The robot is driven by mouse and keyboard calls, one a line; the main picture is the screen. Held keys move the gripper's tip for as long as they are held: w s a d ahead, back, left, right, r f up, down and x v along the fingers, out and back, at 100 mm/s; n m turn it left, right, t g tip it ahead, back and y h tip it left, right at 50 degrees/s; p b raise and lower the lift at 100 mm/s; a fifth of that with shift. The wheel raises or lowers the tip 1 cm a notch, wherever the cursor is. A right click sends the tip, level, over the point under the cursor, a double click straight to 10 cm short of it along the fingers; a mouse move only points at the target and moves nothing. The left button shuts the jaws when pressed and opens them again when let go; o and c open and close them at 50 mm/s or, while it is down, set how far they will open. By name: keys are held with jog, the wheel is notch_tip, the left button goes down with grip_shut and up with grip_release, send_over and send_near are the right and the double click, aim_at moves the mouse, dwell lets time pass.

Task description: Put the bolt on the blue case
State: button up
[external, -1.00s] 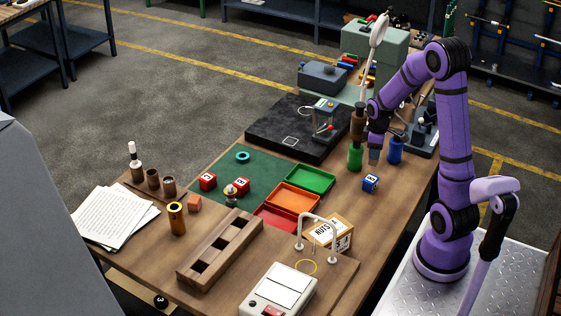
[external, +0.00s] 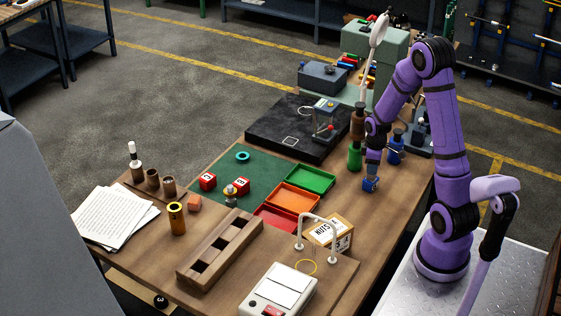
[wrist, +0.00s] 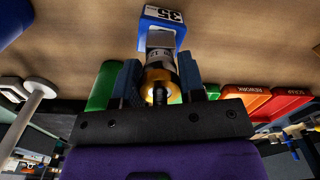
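My gripper (wrist: 160,82) is shut on the bolt (wrist: 160,72), a short grey piece with a brass ring and dark centre, between both fingers. The blue case (wrist: 162,22), a small blue block with a white label reading 35, lies straight beyond the bolt in the wrist view. In the external view the blue case (external: 370,185) stands on the right part of the table, directly under my gripper (external: 372,172). The bolt is hidden by the fingers there. I cannot tell whether the bolt touches the case.
Close by stand a green and brown post (external: 355,155) and a blue post (external: 395,152). Green (external: 330,186), orange (external: 272,198) and red trays lie to the left, with a nuts box (external: 343,243) nearer the front. Bare wood surrounds the blue case in front.

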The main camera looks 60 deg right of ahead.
jog(key=o, duration=0.4)
notch_tip(320, 180, up, 11)
jog(key=shift+r, duration=0.2)
jog(key=shift+a+r, duration=0.15)
jog(key=shift+r, duration=0.4)
jog(key=s+a+r+t, duration=0.1)
jog(key=a+r, duration=0.6)
jog(key=a, duration=0.1)
jog(key=s+a+r+m+t, duration=0.1)
jog(key=s+a+r, duration=0.2)
jog(key=s+a, duration=0.2)
jog(key=s+a+r+m+t, duration=0.1)
jog(key=s+a+r, duration=0.2)
jog(key=s+a, duration=0.2)
jog(key=s+a+r+m+t, duration=0.1)
jog(key=s+a+r+t, duration=0.1)
jog(key=s+a, duration=0.3)
jog(key=shift+a+r, duration=0.7)
